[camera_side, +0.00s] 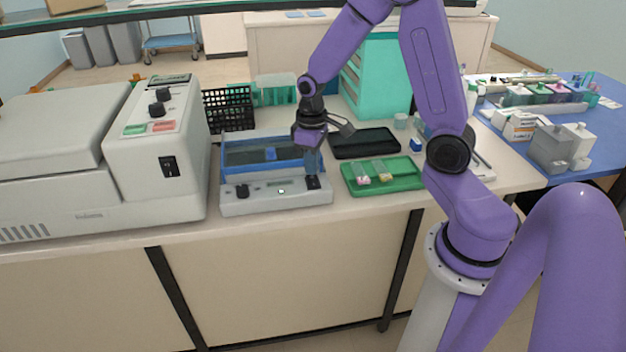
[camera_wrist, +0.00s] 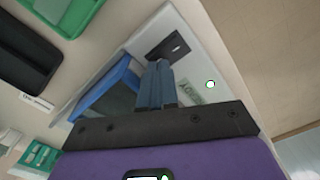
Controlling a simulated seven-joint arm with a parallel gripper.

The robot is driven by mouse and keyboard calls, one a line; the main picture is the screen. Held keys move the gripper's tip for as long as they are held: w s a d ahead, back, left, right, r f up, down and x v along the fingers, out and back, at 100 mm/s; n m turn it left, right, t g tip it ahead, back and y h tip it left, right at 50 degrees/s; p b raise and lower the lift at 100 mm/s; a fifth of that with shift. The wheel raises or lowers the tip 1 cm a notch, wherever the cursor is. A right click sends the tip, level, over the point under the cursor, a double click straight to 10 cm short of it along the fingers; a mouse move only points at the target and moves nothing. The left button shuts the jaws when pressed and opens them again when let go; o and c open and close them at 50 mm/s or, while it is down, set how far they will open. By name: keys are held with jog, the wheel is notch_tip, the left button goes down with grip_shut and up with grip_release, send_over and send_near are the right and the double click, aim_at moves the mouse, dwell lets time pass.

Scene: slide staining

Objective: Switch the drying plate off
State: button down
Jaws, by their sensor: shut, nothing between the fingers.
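The drying plate (camera_side: 235,207) is a low pale-grey unit with a blue-framed plate at its back. Its front panel has a dark knob (camera_side: 242,191), a small display (camera_side: 281,183) and a black rocker switch (camera_side: 313,183) at the right end. The switch also shows in the wrist view (camera_wrist: 176,46), just beyond my fingertips. My gripper (camera_side: 313,173) is shut and empty, pointing down at the switch. In the wrist view its closed fingers (camera_wrist: 157,66) overlap the switch's near edge. I cannot tell whether they touch it or which way the rocker is tipped.
A large grey machine (camera_side: 155,190) with its own switch stands close on the left. A green tray (camera_side: 405,183) with slides and a black tray (camera_side: 365,143) lie to the right. A black wire basket (camera_side: 228,110) and a teal drawer cabinet (camera_side: 385,80) stand behind.

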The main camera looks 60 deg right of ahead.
aim_at(312, 177)
jog(key=shift+f, duration=0.75)
dwell(0.5)
jog(key=shift+r, duration=3.5)
jog(key=s+a+r+n, duration=0.3)
jog(key=s+a+n, duration=0.2)
jog(key=s+a, duration=0.5)
jog(key=s+a+n, duration=0.2)
jog(key=s+n, duration=0.2)
jog(key=s, duration=0.8)
jog(key=shift+s+a+r+n, duration=0.2)
jog(key=shift+s+r+n, duration=0.1)
jog(key=shift+s+r, duration=0.15)
jog(key=shift+w, duration=0.1)
